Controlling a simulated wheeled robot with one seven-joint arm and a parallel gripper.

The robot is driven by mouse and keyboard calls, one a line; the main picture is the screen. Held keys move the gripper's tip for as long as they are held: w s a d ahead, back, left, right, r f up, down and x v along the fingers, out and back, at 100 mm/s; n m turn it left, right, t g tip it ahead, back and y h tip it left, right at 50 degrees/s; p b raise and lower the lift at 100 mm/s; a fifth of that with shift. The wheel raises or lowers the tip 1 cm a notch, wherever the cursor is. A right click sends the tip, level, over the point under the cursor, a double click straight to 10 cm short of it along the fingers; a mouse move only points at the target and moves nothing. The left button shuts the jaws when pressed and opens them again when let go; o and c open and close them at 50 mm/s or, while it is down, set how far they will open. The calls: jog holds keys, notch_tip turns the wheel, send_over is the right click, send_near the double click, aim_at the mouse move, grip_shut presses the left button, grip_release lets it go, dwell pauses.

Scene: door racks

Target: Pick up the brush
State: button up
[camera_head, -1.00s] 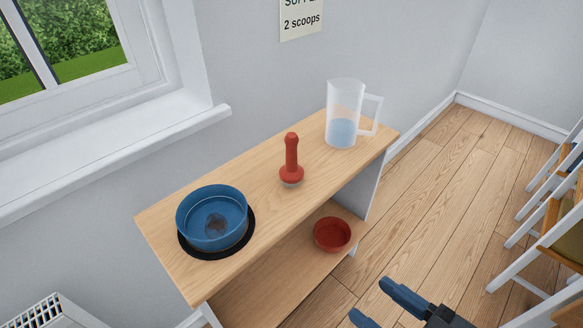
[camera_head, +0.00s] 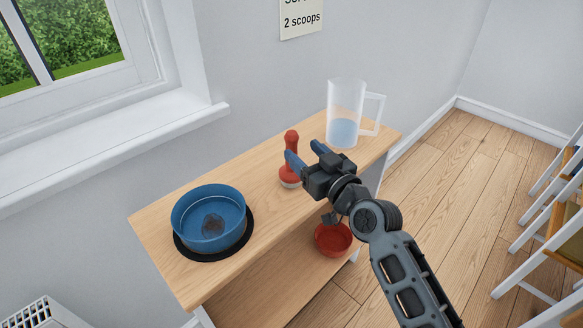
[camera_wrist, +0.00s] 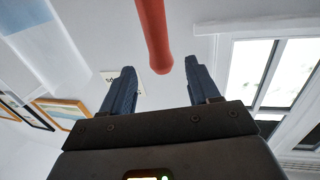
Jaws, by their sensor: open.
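In the wrist view the red handle (camera_wrist: 154,35) lies ahead, between the lines of the two open fingers (camera_wrist: 160,88). The handle is not gripped. Whether a finger touches it I cannot tell.
A blue bowl (camera_head: 190,226) with a dark patch inside sits on a black round mat (camera_head: 243,240) at the left. A clear jug (camera_head: 345,105) with water stands at the right. A red bowl (camera_head: 333,239) is on the lower shelf. A white wall and window sill lie behind.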

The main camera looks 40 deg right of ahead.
aim_at(287, 137)
jog(key=shift+w+d+r, duration=0.2)
jog(key=shift+w+d, duration=0.1)
jog(key=shift+w, duration=0.45)
jog(key=x, duration=0.2)
jog(key=p+x, duration=0.1)
jog(key=x, duration=0.1)
jog(key=p+x, duration=0.1)
jog(key=x, duration=0.1)
jog(key=shift+w+f, duration=0.25)
jog(key=c, duration=1)
